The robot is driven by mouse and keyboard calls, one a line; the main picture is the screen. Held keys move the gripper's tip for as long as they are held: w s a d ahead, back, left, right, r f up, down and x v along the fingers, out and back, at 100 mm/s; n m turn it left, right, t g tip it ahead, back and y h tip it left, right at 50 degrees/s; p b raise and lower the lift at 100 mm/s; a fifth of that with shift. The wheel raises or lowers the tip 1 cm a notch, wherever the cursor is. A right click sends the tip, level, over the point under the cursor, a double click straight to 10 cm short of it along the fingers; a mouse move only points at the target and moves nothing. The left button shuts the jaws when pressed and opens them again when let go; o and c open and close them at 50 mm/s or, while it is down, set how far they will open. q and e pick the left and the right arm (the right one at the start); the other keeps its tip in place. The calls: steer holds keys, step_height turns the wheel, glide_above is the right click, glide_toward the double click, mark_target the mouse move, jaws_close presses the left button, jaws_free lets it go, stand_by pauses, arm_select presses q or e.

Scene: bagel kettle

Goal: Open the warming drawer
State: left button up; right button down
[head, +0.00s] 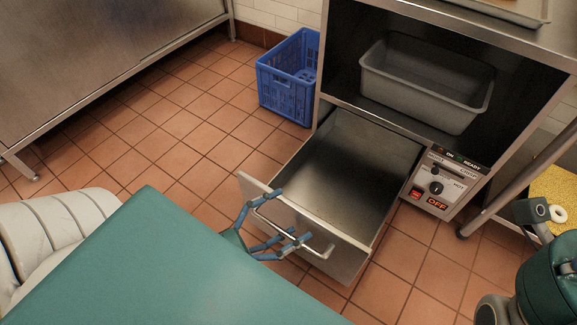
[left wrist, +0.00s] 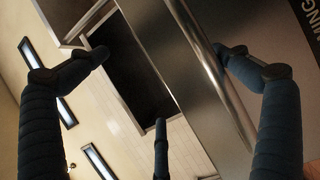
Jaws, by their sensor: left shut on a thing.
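The warming drawer (head: 345,165) stands pulled well out of the steel cabinet, and its empty metal inside shows in the head view. Its front panel (head: 345,262) carries a bar handle (head: 322,252). My left gripper (head: 288,216) is at the handle, with its blue fingers around the bar, shut on it. In the left wrist view the handle (left wrist: 215,75) runs between the fingers of the gripper (left wrist: 162,78), in front of the shiny drawer front. My right gripper is not seen.
A control panel (head: 437,188) with a knob and a lit OFF display is right of the drawer. A grey pan (head: 425,92) sits on the shelf above. A blue crate (head: 288,78) stands on the floor behind left. Tiled floor left of the drawer is clear.

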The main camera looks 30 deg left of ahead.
arm_select(q)
steer(key=shift+w+r, duration=0.15)
steer(key=shift+r, duration=0.4)
steer(key=shift+c, duration=1)
steer(key=shift+f+v, duration=0.25)
steer(key=shift+v, duration=0.75)
steer(key=shift+f+v, duration=0.25)
steer(key=shift+v, duration=0.75)
steer(key=shift+c, duration=1.4)
steer(key=shift+p+v, duration=0.35)
steer(key=shift+v, duration=0.45)
steer(key=c, duration=0.5)
glide_toward(275, 228)
steer(key=shift+s+d+r, duration=0.15)
steer(key=shift+d+r, duration=0.5)
steer(key=shift+r, duration=0.2)
steer(key=shift+s+d+r, duration=0.15)
steer(key=shift+d+r, duration=0.45)
steer(key=shift+r, duration=0.3)
steer(key=shift+c, duration=0.2)
steer(key=shift+p, duration=0.3)
